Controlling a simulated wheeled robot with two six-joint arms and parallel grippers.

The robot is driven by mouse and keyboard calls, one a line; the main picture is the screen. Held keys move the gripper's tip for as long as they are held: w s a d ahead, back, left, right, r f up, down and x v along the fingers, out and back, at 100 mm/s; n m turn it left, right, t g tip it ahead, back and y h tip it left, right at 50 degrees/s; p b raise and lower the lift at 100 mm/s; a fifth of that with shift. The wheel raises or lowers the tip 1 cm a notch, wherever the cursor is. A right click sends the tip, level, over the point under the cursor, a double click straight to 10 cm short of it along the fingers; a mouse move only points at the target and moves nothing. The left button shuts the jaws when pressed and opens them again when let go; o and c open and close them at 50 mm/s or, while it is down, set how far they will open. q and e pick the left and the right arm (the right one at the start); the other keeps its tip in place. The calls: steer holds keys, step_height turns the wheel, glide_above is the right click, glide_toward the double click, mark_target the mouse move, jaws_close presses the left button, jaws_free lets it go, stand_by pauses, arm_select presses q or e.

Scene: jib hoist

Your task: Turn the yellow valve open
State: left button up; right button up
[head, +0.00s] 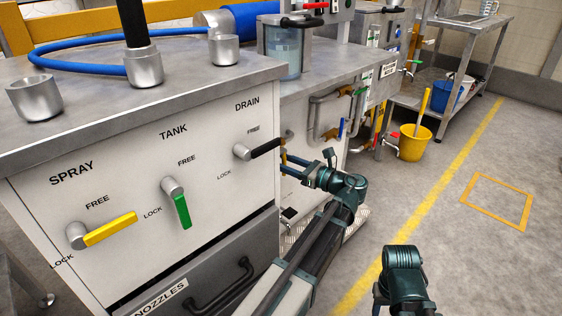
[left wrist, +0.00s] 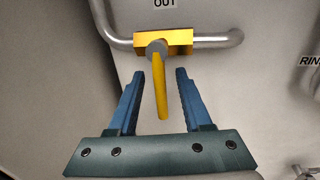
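In the left wrist view, the yellow valve (left wrist: 178,40) is a yellow body on a grey pipe under the label OUT. Its yellow lever (left wrist: 160,90) hangs nearly straight down from a grey hub. My left gripper (left wrist: 161,73) is open, with its two blue fingers on either side of the lever and a visible gap on both sides. In the head view, my left gripper (head: 291,162) is beside the bench's right side, partly hidden by the cabinet corner; I cannot make out the valve's lever there.
The near cabinet (head: 150,130) carries a different yellow lever (head: 110,229) at SPRAY, a green lever (head: 182,211) at TANK and a black one (head: 264,148) at DRAIN. A yellow bucket (head: 413,142) stands on the floor. The floor at right is clear.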

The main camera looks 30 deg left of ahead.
arm_select(q)
jaws_close()
stand_by(1.3)
